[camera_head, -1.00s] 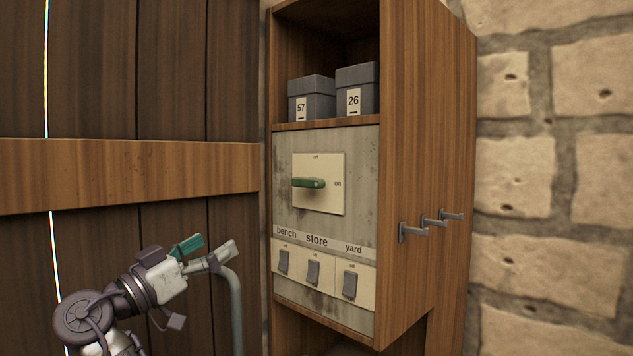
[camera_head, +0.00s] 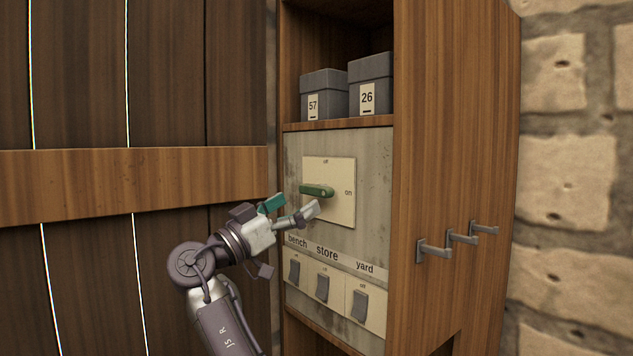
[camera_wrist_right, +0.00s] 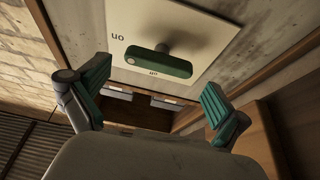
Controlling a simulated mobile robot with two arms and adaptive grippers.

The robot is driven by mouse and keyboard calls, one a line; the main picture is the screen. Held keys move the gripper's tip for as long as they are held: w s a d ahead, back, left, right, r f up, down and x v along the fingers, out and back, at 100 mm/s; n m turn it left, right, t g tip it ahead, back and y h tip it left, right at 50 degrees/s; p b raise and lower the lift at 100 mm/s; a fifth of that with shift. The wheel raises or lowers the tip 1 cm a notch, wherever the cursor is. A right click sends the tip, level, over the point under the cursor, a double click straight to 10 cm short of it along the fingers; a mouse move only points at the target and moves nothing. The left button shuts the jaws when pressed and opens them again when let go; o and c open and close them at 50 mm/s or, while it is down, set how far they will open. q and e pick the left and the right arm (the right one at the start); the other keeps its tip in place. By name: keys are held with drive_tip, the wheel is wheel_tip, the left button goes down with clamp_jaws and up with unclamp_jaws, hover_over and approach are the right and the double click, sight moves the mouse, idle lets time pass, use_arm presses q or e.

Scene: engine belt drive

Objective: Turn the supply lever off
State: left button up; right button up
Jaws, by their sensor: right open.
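The supply lever (camera_head: 316,190) is a green handle lying level on a cream plate (camera_head: 343,208), with "off" printed above it and "on" to its right. In the right wrist view, which is turned over, the lever (camera_wrist_right: 158,63) lies just beyond the fingertips, with its left end near "on". My right gripper (camera_head: 292,207) is open and empty, just in front of the lever and slightly below it in the head view. Its teal-padded fingers (camera_wrist_right: 156,92) are spread wide, with the lever between them in the picture; I see no contact. My left gripper is not in view.
Below the lever are three small grey switches (camera_head: 323,287) labelled bench, store and yard. Grey boxes 57 (camera_head: 323,92) and 26 (camera_head: 371,85) stand on the shelf above. Hooks (camera_head: 434,250) stick out from the cabinet's side. A plank door (camera_head: 130,185) stands to the left.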

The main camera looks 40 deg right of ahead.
sight(311, 193)
drive_tip(key=p+x, duration=0.1)
drive_tip(key=x, duration=0.3)
drive_tip(key=shift+d+r, duration=0.2)
drive_tip(key=shift+d, duration=0.4)
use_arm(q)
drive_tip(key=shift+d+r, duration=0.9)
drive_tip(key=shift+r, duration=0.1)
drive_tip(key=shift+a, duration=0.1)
use_arm(e)
drive_tip(key=shift+c, duration=1)
drive_tip(key=c, duration=0.6)
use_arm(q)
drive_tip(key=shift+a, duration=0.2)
